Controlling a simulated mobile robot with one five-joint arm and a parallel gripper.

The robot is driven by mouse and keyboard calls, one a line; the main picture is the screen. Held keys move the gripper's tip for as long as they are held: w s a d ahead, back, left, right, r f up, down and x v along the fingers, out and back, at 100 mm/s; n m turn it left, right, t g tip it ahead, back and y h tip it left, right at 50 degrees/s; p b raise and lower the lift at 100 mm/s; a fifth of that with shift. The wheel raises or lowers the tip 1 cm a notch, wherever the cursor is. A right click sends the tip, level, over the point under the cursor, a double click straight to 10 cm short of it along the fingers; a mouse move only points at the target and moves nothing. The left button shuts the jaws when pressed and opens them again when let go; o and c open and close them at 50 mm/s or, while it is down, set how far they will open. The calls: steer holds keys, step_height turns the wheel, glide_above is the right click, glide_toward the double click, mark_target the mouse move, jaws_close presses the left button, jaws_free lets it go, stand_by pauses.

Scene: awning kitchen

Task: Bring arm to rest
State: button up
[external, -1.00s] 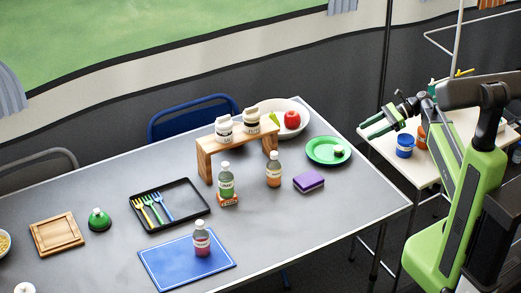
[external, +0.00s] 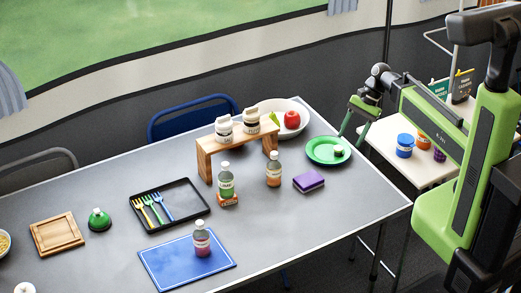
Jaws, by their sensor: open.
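My gripper (external: 354,127) is open and empty, fingers pointing down. In the external view it hangs near the right corner of the grey table (external: 330,225), between the green plate (external: 320,155) and the small side table (external: 411,168). My arm is raised and bent, reaching left from my column on the right side of the picture. I cannot tell how high the fingertips are above the table.
A purple sponge (external: 308,181), an orange bottle (external: 274,169), a wooden stand (external: 205,161) with two jars and a bowl (external: 294,107) with a red fruit are nearby. Blue (external: 404,146) and orange tubs stand on the side table. The table's right front is clear.

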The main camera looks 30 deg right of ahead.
steer(key=d+f+n+t+h, duration=0.1)
steer(key=d+n+h, duration=0.5)
steer(key=d+n, duration=0.4)
steer(key=shift+s+f+n, duration=0.2)
steer(key=shift+f+n, duration=0.15)
steer(key=shift+n, duration=0.45)
